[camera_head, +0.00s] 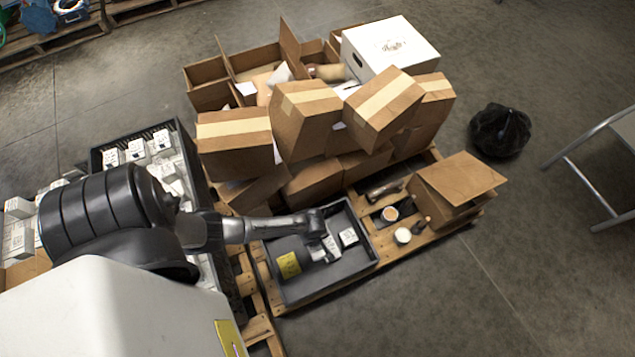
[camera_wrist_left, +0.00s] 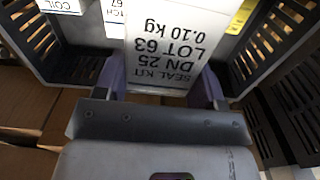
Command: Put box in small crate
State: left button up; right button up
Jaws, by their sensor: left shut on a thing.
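The small crate (camera_head: 366,262), dark grey with slotted walls, stands on the pallet in the head view. My left gripper (camera_head: 322,246) is over its inside. In the left wrist view the gripper (camera_wrist_left: 162,84) is shut on a white box (camera_wrist_left: 185,45) marked SEAL KIT DN 25 LOT 63. The held box is between the crate's side walls (camera_wrist_left: 272,50); whether it touches the floor I cannot tell. Another white box (camera_head: 348,237) lies in the crate. A box marked COIL (camera_wrist_left: 60,5) shows beyond the held one. My right gripper is out of view.
A larger dark crate (camera_head: 183,128) with several white boxes stands left. Stacked cardboard boxes (camera_head: 305,115) rise behind the small crate. The front right floor is clear.

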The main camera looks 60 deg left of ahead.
pick_arm(q)
jog(key=s+f, duration=0.3)
jog(key=b, duration=0.5)
send_over(306, 250)
notch_tip(306, 250, down, 6)
jog(key=shift+r, duration=0.15)
notch_tip(306, 250, down, 4)
jog(key=b, duration=0.3)
jog(key=shift+b, duration=0.4)
jog(key=o, duration=0.7)
jog(key=shift+f, duration=0.2)
